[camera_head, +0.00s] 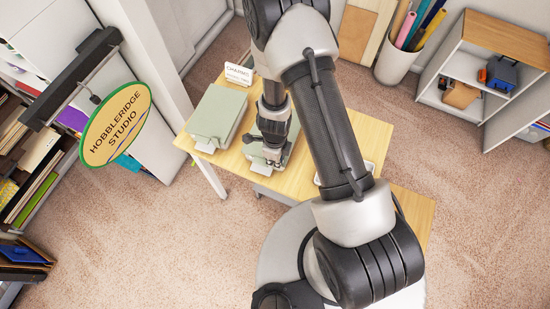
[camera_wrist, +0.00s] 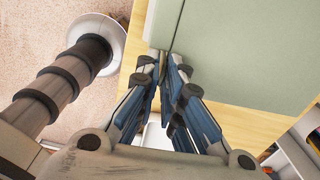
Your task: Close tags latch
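Two grey-green boxes rest on a wooden table: a left box (camera_head: 220,112) with a pale latch or tab (camera_head: 206,145) at its front edge, and a second box (camera_head: 254,150) partly hidden by my arm. I cannot read which box is tags. My gripper (camera_head: 269,158) points down over the front of the second box. In the wrist view my gripper (camera_wrist: 165,62) has its fingertips drawn together at the edge of a grey-green box (camera_wrist: 235,50). The tips hide the spot they meet at, so I cannot tell whether a latch is there.
A small white card (camera_head: 238,74) stands behind the left box. The wooden table (camera_head: 376,140) has some bare room on the right. A pale tray-like thing (camera_head: 368,167) is partly hidden by my arm. A hanging oval sign (camera_head: 115,124) and shelves stand left; a cabinet (camera_head: 480,70) stands right.

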